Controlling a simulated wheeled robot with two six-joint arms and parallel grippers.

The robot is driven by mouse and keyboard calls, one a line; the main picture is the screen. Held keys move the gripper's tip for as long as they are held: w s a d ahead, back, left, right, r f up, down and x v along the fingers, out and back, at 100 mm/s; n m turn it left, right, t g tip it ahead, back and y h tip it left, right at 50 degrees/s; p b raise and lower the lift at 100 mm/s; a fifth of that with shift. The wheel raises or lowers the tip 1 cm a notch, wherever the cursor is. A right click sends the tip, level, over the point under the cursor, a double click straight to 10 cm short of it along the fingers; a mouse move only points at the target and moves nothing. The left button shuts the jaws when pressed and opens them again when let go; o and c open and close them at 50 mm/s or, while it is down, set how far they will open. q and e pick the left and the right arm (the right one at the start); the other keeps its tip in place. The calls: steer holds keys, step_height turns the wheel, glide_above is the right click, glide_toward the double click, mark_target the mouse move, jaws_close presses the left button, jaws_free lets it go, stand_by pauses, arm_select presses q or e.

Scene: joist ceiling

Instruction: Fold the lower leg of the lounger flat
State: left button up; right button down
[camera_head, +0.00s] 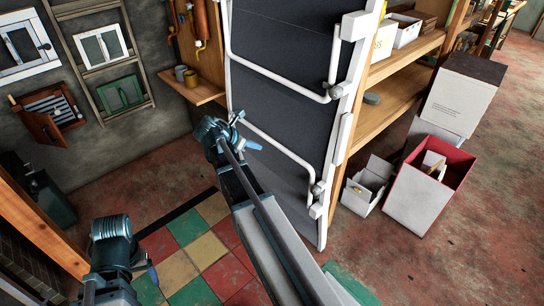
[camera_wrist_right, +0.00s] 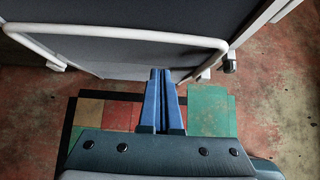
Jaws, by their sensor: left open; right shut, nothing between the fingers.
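The lounger (camera_head: 280,55) stands upright as a dark panel in a white frame. Its lower leg (camera_head: 275,143), a bent white tube, joins the frame at a bracket on the right edge and stands out from the panel. In the right wrist view the lower leg (camera_wrist_right: 120,58) crosses just beyond my right fingertips; I cannot tell if they touch. My right gripper (camera_head: 252,145) is at the lounger's left side, its blue fingers (camera_wrist_right: 160,72) shut and empty. My left gripper (camera_head: 153,274) is low at the left, open, away from the lounger, partly hidden by its wrist.
The upper leg (camera_head: 275,75) is a similar tube higher on the panel. A wooden shelf (camera_head: 395,85) stands right behind the lounger. A red-lined white box (camera_head: 415,205) and a smaller box (camera_head: 362,195) are on the floor. A wall shelf with mugs (camera_head: 200,92) is at left.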

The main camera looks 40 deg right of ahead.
arm_select(q)
step_height(320, 180, down, 8)
steer(key=b, duration=0.5)
steer(key=shift+r, duration=0.25)
arm_select(e)
steer(key=a+f+h, duration=0.1)
steer(key=f, duration=0.1)
steer(key=a+f+h, duration=0.1)
steer(key=a+f, duration=0.1)
steer(key=shift+d, duration=0.1)
arm_select(q)
steer(key=shift+f+b, duration=2.1)
steer(key=shift+b, duration=0.15)
arm_select(e)
steer(key=d+r+x, duration=0.1)
steer(key=r+x, duration=0.1)
steer(key=x, duration=1)
steer(key=shift+d, duration=0.55)
steer(key=shift+w+r, duration=0.1)
steer(key=shift+w, duration=0.05)
